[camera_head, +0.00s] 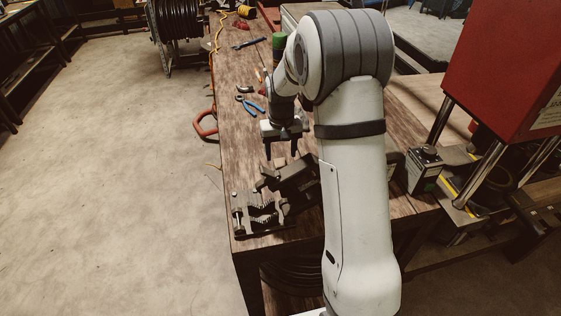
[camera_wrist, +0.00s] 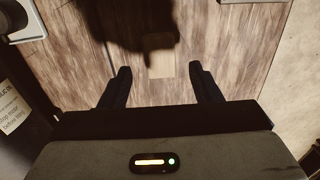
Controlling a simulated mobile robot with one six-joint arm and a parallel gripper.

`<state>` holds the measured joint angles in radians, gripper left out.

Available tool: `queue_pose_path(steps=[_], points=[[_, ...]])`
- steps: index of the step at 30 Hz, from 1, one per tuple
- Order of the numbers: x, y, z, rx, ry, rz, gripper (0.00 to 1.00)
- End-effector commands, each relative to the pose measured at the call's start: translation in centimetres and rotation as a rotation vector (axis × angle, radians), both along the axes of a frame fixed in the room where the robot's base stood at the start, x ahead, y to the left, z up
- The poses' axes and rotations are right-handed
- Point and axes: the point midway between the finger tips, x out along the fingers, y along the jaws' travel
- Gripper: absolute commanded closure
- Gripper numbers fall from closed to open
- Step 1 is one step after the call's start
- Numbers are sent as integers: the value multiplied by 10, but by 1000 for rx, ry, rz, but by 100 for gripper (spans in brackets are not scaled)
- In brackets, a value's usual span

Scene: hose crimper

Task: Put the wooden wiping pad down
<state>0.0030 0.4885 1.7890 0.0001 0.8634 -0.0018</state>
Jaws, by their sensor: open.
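In the wrist view a small pale wooden block (camera_wrist: 161,65), which looks like the wiping pad, lies on the brown bench top between my fingertips as seen from above. My gripper (camera_head: 281,152) is open, fingers pointing down over the bench. In the wrist view a clear gap shows between the block and each finger of my gripper (camera_wrist: 160,73). The dark shadow beside the block hides part of the surface there. In the head view I cannot make out the pad.
A black vise-like fixture (camera_head: 262,212) stands at the bench's near end. The red machine (camera_head: 508,65) and a control box (camera_head: 426,168) are to the right. Bare bench wood (camera_head: 235,150) shows left of my gripper.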

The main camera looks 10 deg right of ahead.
Motion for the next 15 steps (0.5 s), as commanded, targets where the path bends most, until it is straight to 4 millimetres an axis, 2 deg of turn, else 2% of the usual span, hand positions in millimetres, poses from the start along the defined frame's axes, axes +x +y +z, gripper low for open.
queue_pose_path(steps=[3,7,12,15], points=[[1,0,27,0,-5,0,43],[0,0,51,0,-4,1,43],[0,0,70,0,-1,1,43],[0,1,74,0,0,1,43]])
